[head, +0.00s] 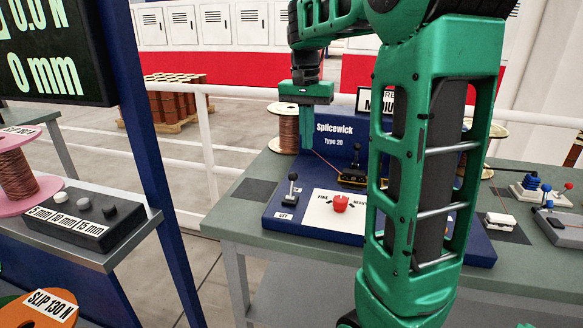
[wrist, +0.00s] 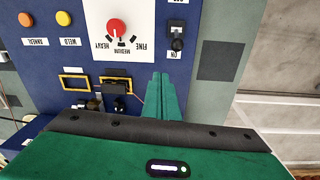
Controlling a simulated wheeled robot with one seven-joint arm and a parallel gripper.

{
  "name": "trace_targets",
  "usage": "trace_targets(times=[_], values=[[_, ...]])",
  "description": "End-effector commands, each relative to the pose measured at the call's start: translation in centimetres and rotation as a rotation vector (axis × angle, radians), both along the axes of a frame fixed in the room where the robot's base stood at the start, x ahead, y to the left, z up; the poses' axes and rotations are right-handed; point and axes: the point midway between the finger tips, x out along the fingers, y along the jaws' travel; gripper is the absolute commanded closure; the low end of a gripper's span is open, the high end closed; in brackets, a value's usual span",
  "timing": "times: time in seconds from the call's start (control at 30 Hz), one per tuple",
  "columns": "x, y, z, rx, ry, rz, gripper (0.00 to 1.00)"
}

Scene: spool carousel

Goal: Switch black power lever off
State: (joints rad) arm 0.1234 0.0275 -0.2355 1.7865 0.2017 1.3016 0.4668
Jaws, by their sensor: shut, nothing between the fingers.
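The black power lever (head: 291,188) stands on the front left of the blue Splicewick panel (head: 320,232), with an OFF label in front of it. In the wrist view, the lever (wrist: 177,40) has its knob toward the ON label. My gripper (head: 306,150) points down above the panel's back left, behind and above the lever and apart from it. Its green fingers are together and empty. In the wrist view, the fingertips (wrist: 161,75) show just below and left of the ON label.
A red selector knob (head: 340,202) sits right of the lever. A splicing block (head: 353,178) with another black-knobbed lever is behind it. A copper spool (head: 289,127) stands near my gripper. My arm hides the panel's right part. A dark square pad (head: 254,190) lies left of the panel.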

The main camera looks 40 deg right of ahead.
Motion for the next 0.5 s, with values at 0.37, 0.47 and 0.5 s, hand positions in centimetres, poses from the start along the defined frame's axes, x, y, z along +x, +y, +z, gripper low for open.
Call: trace_targets(times=[0.37,0.47,0.5], values=[[3.0,-0.1,0.8,-0.009,-0.005,-0.047,1.00],[3.0,-0.1,0.8,-0.009,-0.005,-0.046,1.00],[3.0,0.0,0.8,-0.009,-0.005,-0.046,1.00]])
